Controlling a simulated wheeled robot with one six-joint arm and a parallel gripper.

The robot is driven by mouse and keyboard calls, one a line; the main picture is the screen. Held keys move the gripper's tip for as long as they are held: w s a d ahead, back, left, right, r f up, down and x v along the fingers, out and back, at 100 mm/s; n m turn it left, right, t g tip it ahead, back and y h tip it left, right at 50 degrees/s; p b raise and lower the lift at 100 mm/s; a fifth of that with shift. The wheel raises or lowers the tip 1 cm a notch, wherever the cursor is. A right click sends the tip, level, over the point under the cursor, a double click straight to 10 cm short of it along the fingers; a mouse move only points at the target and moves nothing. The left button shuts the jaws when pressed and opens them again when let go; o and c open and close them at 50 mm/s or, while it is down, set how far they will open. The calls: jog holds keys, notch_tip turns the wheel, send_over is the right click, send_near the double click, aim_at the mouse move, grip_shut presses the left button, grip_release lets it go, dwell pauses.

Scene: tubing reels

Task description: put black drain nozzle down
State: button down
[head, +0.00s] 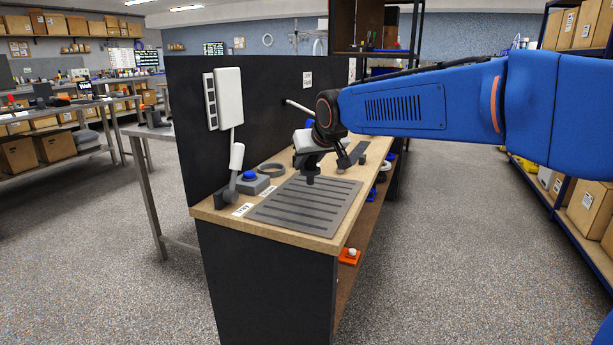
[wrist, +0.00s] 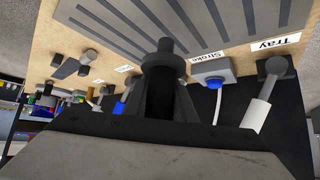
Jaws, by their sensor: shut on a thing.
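The black drain nozzle (head: 311,179) is held pointing down below my gripper (head: 310,165), over the grey ribbed mat (head: 272,218) in the head view. I cannot tell whether the nozzle touches the mat. In the wrist view the nozzle (wrist: 165,47) shows a narrow stub and a wider collar, between the dark fingers of my shut gripper (wrist: 163,82). The ribbed mat (wrist: 215,25) fills the top of that view. The nozzle's lower part is partly hidden by the fingers.
A blue button on a grey box (head: 250,182) and a dark bracket (head: 226,199) stand left of the mat. A dark ring (head: 271,169) lies behind them. A tall black panel (head: 262,110) borders the bench's left side. Most of the mat is clear.

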aim_at(308, 173)
jog(key=shift+f, duration=1.85)
jog(key=c, duration=1.5)
grip_release()
jog(key=shift+f, duration=0.1)
jog(key=shift+s+d+r, duration=0.15)
jog(key=shift+s+r, duration=0.1)
jog(key=shift+r, duration=0.15)
jog(key=v, duration=1.1)
jog(key=shift+s+r, duration=0.1)
jog(key=shift+s, duration=0.05)
jog(key=shift+d, duration=0.1)
